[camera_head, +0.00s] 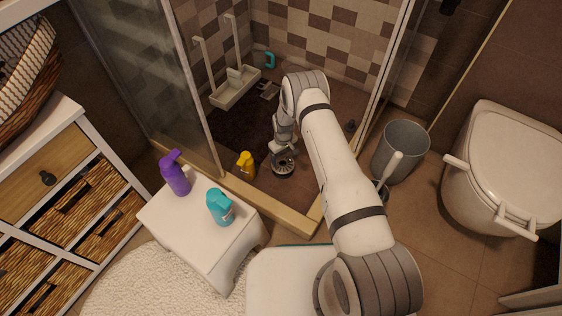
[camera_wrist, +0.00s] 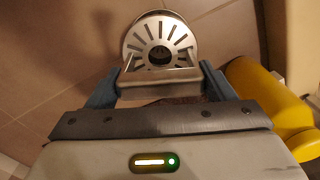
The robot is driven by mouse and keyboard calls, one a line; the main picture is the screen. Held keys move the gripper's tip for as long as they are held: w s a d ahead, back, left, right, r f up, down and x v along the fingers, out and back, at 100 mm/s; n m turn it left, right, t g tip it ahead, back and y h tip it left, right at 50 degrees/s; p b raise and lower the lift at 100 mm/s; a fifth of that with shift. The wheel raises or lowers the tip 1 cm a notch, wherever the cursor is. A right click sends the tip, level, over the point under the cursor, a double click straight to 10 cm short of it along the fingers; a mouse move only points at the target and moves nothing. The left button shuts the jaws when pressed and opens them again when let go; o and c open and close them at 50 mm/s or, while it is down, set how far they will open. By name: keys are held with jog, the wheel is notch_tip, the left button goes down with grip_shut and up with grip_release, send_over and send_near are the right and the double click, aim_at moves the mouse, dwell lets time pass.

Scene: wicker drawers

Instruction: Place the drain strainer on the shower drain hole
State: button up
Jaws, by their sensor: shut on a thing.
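The drain strainer is a round metal disc with radial slots, in the wrist view (camera_wrist: 160,32). In the head view the strainer (camera_head: 283,165) is low inside the shower, near its front sill. My gripper (camera_wrist: 160,88) has its blue fingers closed on both sides of the strainer's metal bracket. In the head view my gripper (camera_head: 283,145) reaches down over the sill to the strainer. I cannot make out the drain hole in either view. I cannot tell whether the strainer touches the floor.
A yellow bottle (camera_head: 246,165) stands just left of the strainer; it is close beside my gripper in the wrist view (camera_wrist: 265,95). The shower sill (camera_head: 270,203) and glass panels border the area. A white stool (camera_head: 195,228) holds purple and teal bottles. A grey bin (camera_head: 400,150) stands right.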

aim_at(283, 164)
jog(key=shift+f+b, duration=0.5)
jog(key=shift+f, duration=1.05)
jog(key=shift+f, duration=0.1)
jog(key=shift+f+b, duration=0.15)
jog(key=shift+b, duration=0.15)
jog(key=o, duration=1)
jog(key=shift+r, duration=0.25)
